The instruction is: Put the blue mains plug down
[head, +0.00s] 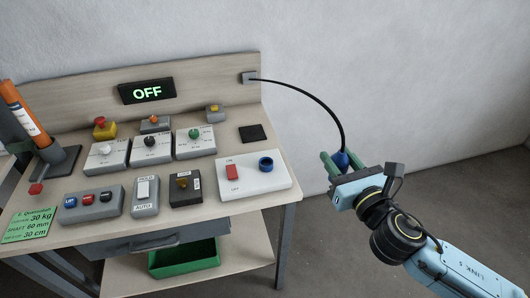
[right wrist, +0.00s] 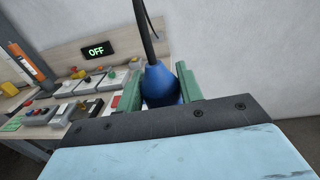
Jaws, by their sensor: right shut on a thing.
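The blue mains plug (head: 342,161) is held in my right gripper (head: 336,165), off the right end of the table and above the floor. In the right wrist view the plug (right wrist: 161,86) sits between the two green fingers, with its black cable going up. The cable (head: 318,98) arcs to a grey outlet on the table's back panel. A white board (head: 254,184) on the table carries a red switch (head: 231,172) and a blue round socket (head: 266,163), which looks empty. My left gripper is not in view.
The table holds several switch boxes and knobs, and a dark flat square pad (head: 251,133) at the back right. A display (head: 146,91) reads OFF. A green bin (head: 184,260) stands on the lower shelf. An orange tube (head: 22,108) stands at the left.

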